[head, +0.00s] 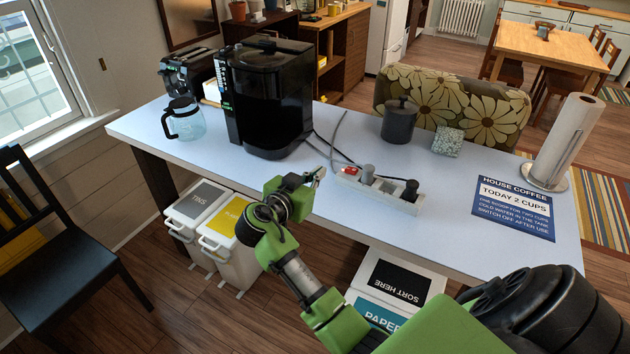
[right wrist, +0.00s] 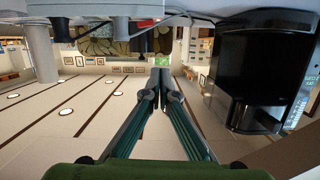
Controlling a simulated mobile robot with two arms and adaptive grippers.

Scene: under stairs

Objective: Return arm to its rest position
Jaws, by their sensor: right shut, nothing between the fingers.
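My right arm comes in from the lower right of the head view. Its gripper (head: 317,176) is at the front part of the white table (head: 460,228), just left of a power strip (head: 385,193). The gripper looks shut and empty; in the right wrist view its fingers (right wrist: 161,66) come together at their tips. The strip has a lit red switch and several plugs in it. It also shows at the top of the right wrist view (right wrist: 95,10), which looks upside down. I cannot tell whether the fingertips touch anything. My left gripper is not in view.
A black coffee machine (head: 270,98) stands behind the gripper, with a glass carafe (head: 184,120) to its left. A dark canister (head: 398,122), a paper towel roll (head: 568,138) and a blue sign (head: 512,209) are on the right. Bins (head: 232,238) stand below the table.

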